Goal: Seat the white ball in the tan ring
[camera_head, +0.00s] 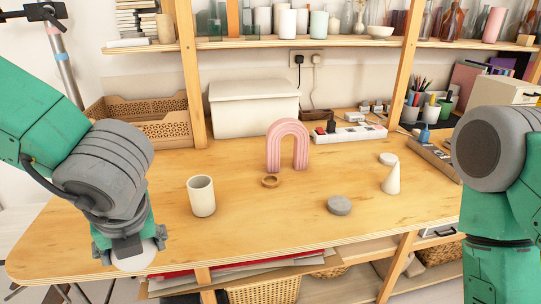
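The tan ring (271,181) lies flat on the wooden table, in front of the pink arch. The white ball (134,258) is at my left gripper (131,250), between its two fingers, at the table's front left edge. The gripper appears shut on the ball, and its palm hides the ball's upper part. The ball and gripper are well to the left of the ring and nearer to me. My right arm comes down along the right edge; its gripper is out of view.
A cream cup (201,196) stands between the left gripper and the ring. A pink arch (288,146) stands behind the ring. The table front centre is clear.

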